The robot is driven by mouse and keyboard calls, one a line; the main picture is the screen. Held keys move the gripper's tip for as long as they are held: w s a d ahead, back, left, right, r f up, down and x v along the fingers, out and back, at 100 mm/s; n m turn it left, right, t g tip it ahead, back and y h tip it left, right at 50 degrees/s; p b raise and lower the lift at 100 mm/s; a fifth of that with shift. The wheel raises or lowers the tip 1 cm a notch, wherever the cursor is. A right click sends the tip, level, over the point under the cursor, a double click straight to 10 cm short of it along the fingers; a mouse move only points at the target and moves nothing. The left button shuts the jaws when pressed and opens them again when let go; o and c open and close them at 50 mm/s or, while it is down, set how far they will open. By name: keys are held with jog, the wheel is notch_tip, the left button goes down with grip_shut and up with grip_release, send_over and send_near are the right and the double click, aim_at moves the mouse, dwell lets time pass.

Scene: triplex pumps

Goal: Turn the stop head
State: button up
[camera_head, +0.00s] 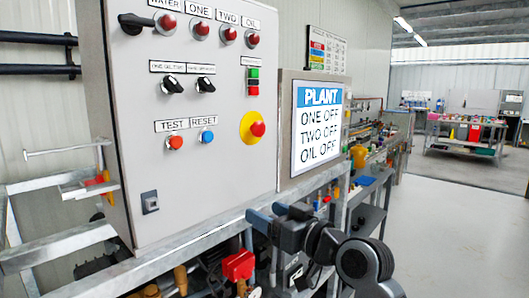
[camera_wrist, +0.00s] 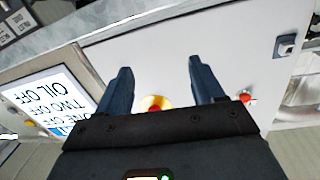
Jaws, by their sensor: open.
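The stop head (camera_head: 257,129) is a red mushroom button on a yellow round plate (camera_head: 246,121), low on the right of the grey control panel (camera_head: 215,195). In the wrist view, the yellow plate (camera_wrist: 155,102) shows between my fingers, partly hidden by my gripper's body. My gripper (camera_head: 264,214) is open and empty, below the stop head and near the panel's lower right edge in the head view. Its two dark blue fingers (camera_wrist: 160,66) are spread apart in the wrist view. It does not appear to touch the stop head.
The panel also carries a red TEST button (camera_head: 175,142), a blue RESET button (camera_head: 207,136), black selector knobs (camera_head: 172,86) and red lamps. A PLANT sign (camera_head: 320,125) stands to its right. A metal rail (camera_head: 235,224) runs below. Open floor (camera_head: 450,225) lies at the right.

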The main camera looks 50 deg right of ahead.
aim_at(262, 129)
jog(key=w+d+r+n+y+p, duration=0.15)
jog(key=d+r, duration=0.25)
jog(key=r, duration=0.4)
jog(key=s+d+r+n, duration=0.1)
jog(key=d+r+n, duration=0.2)
jog(key=r, duration=0.5)
jog(key=shift+w+f+p, duration=0.1)
jog(key=shift+w+p, duration=0.7)
jog(key=shift+w, duration=3.25)
